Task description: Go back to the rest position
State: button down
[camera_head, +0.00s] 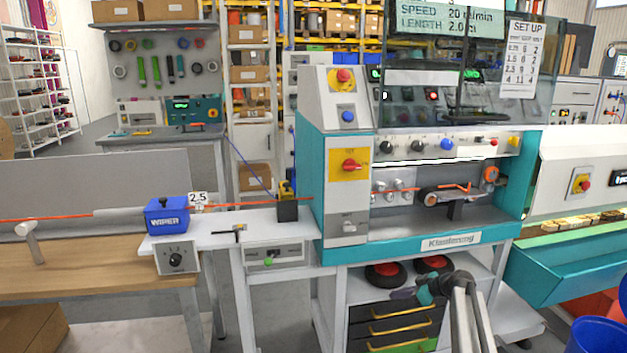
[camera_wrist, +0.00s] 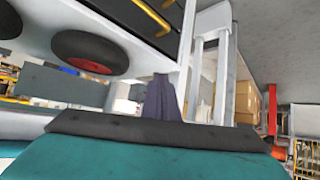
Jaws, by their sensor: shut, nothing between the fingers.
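My gripper (camera_head: 400,294) shows low in the head view, in front of the machine's stand. Its teal body and dark fingers point left, and the fingers are shut with nothing held. In the wrist view the dark fingers (camera_wrist: 162,100) stand up beyond the gripper's dark edge and teal body. The teal and white machine (camera_head: 348,195) stands behind and above my gripper. I cannot tell how far the gripper is from the stand.
Below the machine are black wheels with red hubs (camera_head: 385,274) and a black drawer unit (camera_head: 395,325) with yellow handles. The blue wiper box (camera_head: 166,217) sits on the white shelf at left, with an orange cable through it. A blue bin (camera_head: 597,338) stands at lower right.

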jog(key=s+a+f+m+g+h+p, duration=0.1)
jog(key=s+a+f+g, duration=0.2)
jog(key=s+a+f, duration=0.5)
jog(key=s+a+f+g, duration=0.2)
jog(key=s+a+f, duration=0.3)
jog(key=s+f, duration=0.6)
jog(key=s+a+f+m+g+h+p, duration=0.1)
jog(key=s+a+f+g, duration=0.2)
jog(key=s+a+f, duration=0.6)
jog(key=s+d+f+g+h, duration=0.1)
jog(key=s+d+f+g, duration=0.15)
jog(key=s, duration=1.05)
jog(key=s+d+m+g+h, duration=0.1)
jog(key=s+d+m+h, duration=0.1)
jog(key=s, duration=0.7)
jog(key=s+d+m+g+h, duration=0.1)
jog(key=s+d+m+h, duration=0.2)
jog(key=s+m, duration=0.3)
jog(key=s+d, duration=0.1)
jog(key=s, duration=0.3)
jog(key=shift+d+f+m, duration=0.3)
jog(key=shift+d, duration=0.05)
